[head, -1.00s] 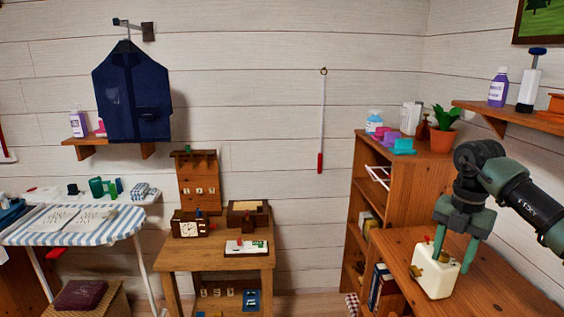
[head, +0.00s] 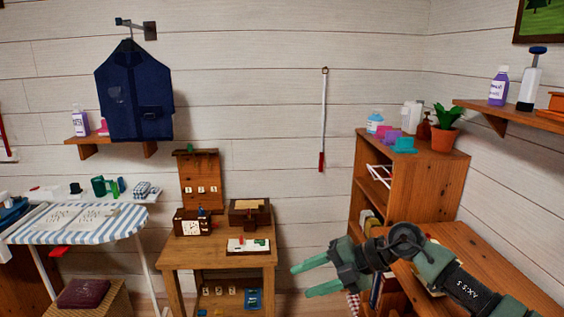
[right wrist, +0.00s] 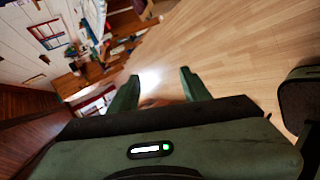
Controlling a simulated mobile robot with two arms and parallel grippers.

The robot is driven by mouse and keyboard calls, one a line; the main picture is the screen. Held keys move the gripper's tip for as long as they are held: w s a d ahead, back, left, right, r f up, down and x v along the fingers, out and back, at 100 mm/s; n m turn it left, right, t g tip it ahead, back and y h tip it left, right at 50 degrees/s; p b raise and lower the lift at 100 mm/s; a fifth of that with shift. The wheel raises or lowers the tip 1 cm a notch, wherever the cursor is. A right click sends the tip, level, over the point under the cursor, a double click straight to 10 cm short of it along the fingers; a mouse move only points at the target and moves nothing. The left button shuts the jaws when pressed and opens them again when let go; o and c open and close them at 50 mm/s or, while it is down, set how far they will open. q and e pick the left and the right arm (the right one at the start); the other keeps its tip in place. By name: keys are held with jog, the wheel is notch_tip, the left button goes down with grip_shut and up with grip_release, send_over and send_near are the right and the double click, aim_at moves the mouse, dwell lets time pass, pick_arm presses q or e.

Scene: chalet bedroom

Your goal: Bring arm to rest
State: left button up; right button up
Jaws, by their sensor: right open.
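My right gripper (head: 302,280) is open and empty. Its green fingers point left, in the air in front of the wooden bookcase, to the right of the small wooden table. In the right wrist view the two fingers (right wrist: 160,77) stand apart with nothing between them and the wooden floor beyond. My right arm comes in from the lower right and passes in front of the desk (head: 500,262), hiding most of the white box that stands there. My left gripper is not in view.
The bookcase (head: 430,190) holds bottles and a potted plant (head: 444,130) on top. The small table (head: 220,254) carries a clock box (head: 190,223) and other small items. An ironing board (head: 75,235) stands at the left. A navy vest (head: 135,90) hangs on the wall.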

jog(key=s+a+r+m+t+y, duration=0.35)
jog(key=a+r+t+y, duration=0.3)
jog(key=a, duration=0.25)
jog(key=d+f+m+t+h, duration=0.3)
jog(key=d+m+t+h, duration=0.8)
jog(key=m, duration=0.8)
jog(key=s+d+f+m+g+h, duration=0.4)
jog(key=d+f+m+g+h, duration=0.15)
jog(key=d+f, duration=0.35)
jog(key=s+d+f+m+g, duration=0.15)
jog(key=s+f+g, duration=0.5)
jog(key=s, duration=0.65)
jog(key=s+d+f+g, duration=0.2)
jog(key=s+f+g, duration=0.2)
jog(key=s+f, duration=0.75)
jog(key=s+f+g, duration=0.1)
jog(key=s+f, duration=0.1)
jog(key=f, duration=0.9)
jog(key=s+f+g, duration=0.1)
jog(key=s+f, duration=0.1)
jog(key=f, duration=1)
jog(key=s+d+f+g+h, duration=0.1)
jog(key=s+d+f, duration=0.1)
jog(key=s+f, duration=1.5)
jog(key=shift+s+d+f, duration=0.2)
jog(key=shift+d+f, duration=0.05)
jog(key=shift+d, duration=0.15)
